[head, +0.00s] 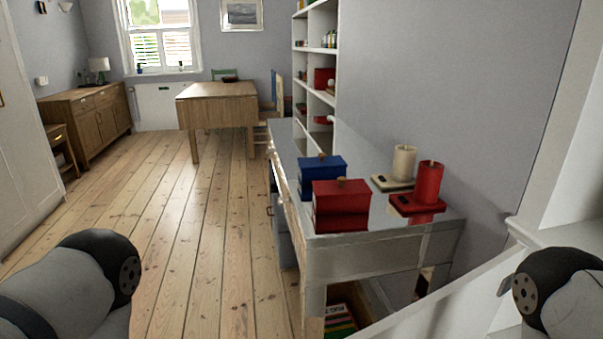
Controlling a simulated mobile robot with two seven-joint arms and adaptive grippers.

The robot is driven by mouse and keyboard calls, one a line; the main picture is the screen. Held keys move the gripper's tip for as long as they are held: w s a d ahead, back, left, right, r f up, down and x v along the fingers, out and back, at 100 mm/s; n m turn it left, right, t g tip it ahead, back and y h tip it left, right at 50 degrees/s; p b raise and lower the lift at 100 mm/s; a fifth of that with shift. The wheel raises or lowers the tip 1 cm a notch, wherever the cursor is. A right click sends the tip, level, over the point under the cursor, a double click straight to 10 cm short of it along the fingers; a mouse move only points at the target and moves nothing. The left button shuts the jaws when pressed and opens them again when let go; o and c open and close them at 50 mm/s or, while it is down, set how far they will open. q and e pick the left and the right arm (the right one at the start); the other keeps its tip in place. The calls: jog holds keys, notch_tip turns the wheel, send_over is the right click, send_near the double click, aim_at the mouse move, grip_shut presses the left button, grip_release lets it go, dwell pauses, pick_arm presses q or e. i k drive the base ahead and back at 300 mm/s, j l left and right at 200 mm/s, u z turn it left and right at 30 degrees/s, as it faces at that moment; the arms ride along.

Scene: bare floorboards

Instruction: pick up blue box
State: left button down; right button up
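The blue box (318,173) stands upright on a shiny grey-white sideboard (385,240). It has a lid with a small knob, and its near side is partly hidden by a red box (341,207) of similar shape in front of it. Parts of my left arm show at the lower left and parts of my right arm at the lower right. Neither gripper is in view, and both arms are well apart from the blue box.
A red candle (428,182) and a cream candle (403,164) stand on holders to the right of the boxes. A wall is behind them. A white shelf (316,60) rises at the far end. Open floorboards (190,220) lie to the left, with a wooden table (218,105) farther back.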

aim_at(307, 176)
jog(key=j+z, duration=0.25)
jog(key=j, duration=0.2)
jog(key=i+j+z, duration=0.1)
jog(key=j+z, duration=0.15)
jog(key=j, duration=0.25)
jog(key=i+j+z, duration=0.1)
jog(key=j+z, duration=0.3)
jog(key=j, duration=0.3)
jog(key=j+z, duration=0.4)
jog(key=j, duration=0.25)
jog(key=i+j+z, duration=0.25)
jog(key=j, duration=0.2)
jog(key=j+z, duration=0.25)
jog(key=j, duration=0.2)
jog(key=j+z, duration=0.25)
jog(key=j, duration=0.25)
jog(key=i, duration=0.05)
